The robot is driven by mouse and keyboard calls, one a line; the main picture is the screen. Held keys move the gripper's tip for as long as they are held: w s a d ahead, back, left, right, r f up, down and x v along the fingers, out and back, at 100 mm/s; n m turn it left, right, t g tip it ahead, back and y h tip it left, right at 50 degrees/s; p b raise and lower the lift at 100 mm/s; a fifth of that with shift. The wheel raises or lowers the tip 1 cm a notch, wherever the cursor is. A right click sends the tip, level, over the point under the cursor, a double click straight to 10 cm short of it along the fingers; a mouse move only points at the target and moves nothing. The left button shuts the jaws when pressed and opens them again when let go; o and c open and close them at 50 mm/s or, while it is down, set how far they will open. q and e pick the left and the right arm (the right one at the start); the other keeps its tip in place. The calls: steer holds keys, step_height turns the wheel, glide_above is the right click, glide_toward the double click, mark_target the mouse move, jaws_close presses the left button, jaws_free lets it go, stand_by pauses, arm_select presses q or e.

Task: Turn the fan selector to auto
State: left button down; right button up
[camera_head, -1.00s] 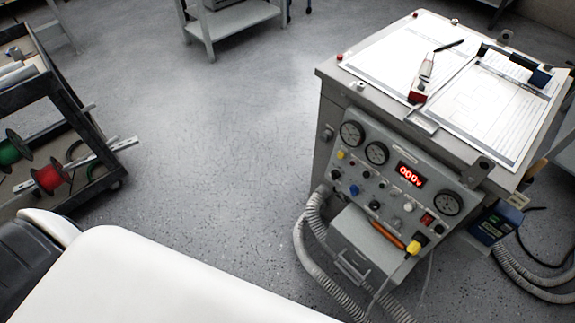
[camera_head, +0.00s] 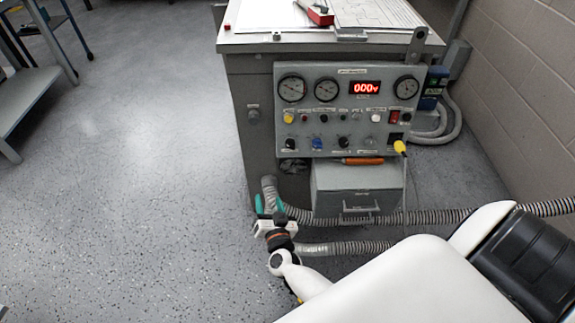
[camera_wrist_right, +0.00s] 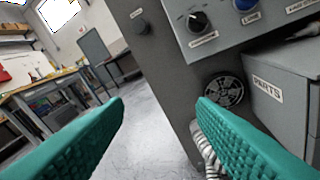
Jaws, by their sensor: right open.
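The grey control panel (camera_head: 345,110) is on the front of a cabinet. A black knob (camera_head: 290,143) sits at the left of its lower row; in the right wrist view it shows larger (camera_wrist_right: 197,21), with a label below that I cannot read. It may be the fan selector, as a round fan grille (camera_wrist_right: 223,92) lies below it. My right gripper (camera_head: 269,204) has teal fingers, open and empty, below and left of the knob and apart from it. Its fingers also show in the wrist view (camera_wrist_right: 160,110). My left gripper is out of view.
A blue knob (camera_head: 318,143) and another black knob (camera_head: 342,142) sit to the right. Below are an orange-handled tool (camera_head: 362,161), a grey parts box (camera_head: 355,188) and ribbed hoses (camera_head: 430,216).

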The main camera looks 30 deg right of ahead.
arm_select(q)
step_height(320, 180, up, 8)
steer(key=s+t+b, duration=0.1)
steer(key=b, duration=0.4)
arm_select(e)
steer(key=w+d+r+m+g+h, duration=0.2)
steer(key=d+r+m+h, duration=0.35)
steer(key=m, duration=0.25)
steer(key=b, duration=0.1)
glide_toward(290, 148)
steer(key=x, duration=0.3)
steer(key=shift+h, duration=0.45)
steer(key=x, duration=0.1)
steer(key=b+x, duration=0.1)
steer(key=x, duration=0.3)
steer(key=shift+w+a+f+b, duration=0.1)
steer(key=shift+w+f+b, duration=0.1)
steer(key=shift+f+b, duration=0.1)
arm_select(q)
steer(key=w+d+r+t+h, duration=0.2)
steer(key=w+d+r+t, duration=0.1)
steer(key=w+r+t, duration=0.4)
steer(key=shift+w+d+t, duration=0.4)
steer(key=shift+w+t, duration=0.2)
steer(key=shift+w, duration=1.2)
arm_select(e)
steer(key=shift+w+d+r, duration=0.1)
steer(key=shift+w+d, duration=0.2)
steer(key=shift+c, duration=0.4)
steer(key=c, duration=0.9)
